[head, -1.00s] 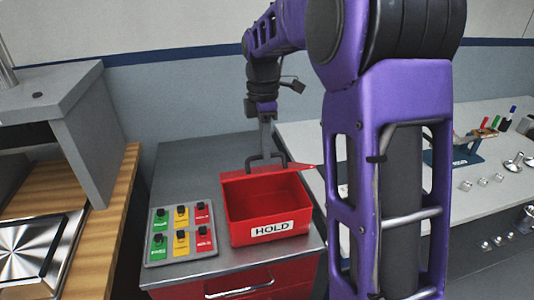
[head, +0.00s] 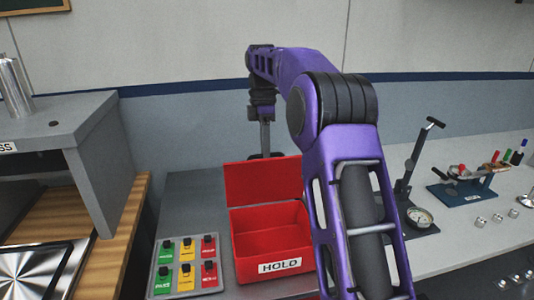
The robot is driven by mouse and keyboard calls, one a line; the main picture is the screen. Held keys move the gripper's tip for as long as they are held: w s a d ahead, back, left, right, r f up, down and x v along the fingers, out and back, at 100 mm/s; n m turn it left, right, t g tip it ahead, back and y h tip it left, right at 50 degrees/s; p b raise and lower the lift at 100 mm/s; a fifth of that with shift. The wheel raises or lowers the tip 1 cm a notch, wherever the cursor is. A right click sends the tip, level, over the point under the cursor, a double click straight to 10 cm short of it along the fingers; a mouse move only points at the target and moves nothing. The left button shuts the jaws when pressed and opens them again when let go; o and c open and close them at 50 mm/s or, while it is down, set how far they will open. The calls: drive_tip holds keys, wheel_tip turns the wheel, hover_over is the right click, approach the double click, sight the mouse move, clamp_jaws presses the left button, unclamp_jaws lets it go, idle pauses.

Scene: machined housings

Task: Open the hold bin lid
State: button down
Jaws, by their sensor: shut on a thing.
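The red hold bin (head: 270,245) stands on the grey cabinet top, its front labelled HOLD. Its inside is open to view and looks empty. Its red lid (head: 263,182) stands up along the bin's back edge, close to upright, with its inner face towards me. My gripper (head: 266,150) is at the lid's top edge, partly hidden behind it. It is shut on the lid's dark handle, of which only a little shows above the edge.
A panel of green, yellow and red labelled switches (head: 187,264) lies left of the bin. A grey shelf unit (head: 75,125) stands further left. On the right bench are a dial gauge stand (head: 418,218) and a blue fixture (head: 470,190). My arm covers the area right of the bin.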

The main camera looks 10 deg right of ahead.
drive_tip(key=shift+w+f+g, duration=0.25)
drive_tip(key=shift+w+g, duration=0.1)
drive_tip(key=shift+w, duration=0.2)
drive_tip(key=shift+w+f+g, duration=0.2)
drive_tip(key=shift+w+g, duration=0.15)
drive_tip(key=shift+w, duration=0.35)
drive_tip(key=c, duration=0.9)
unclamp_jaws()
drive_tip(key=shift+w, duration=0.1)
drive_tip(key=shift+r, duration=0.15)
drive_tip(key=shift+s+r, duration=0.15)
drive_tip(key=shift+s, duration=0.1)
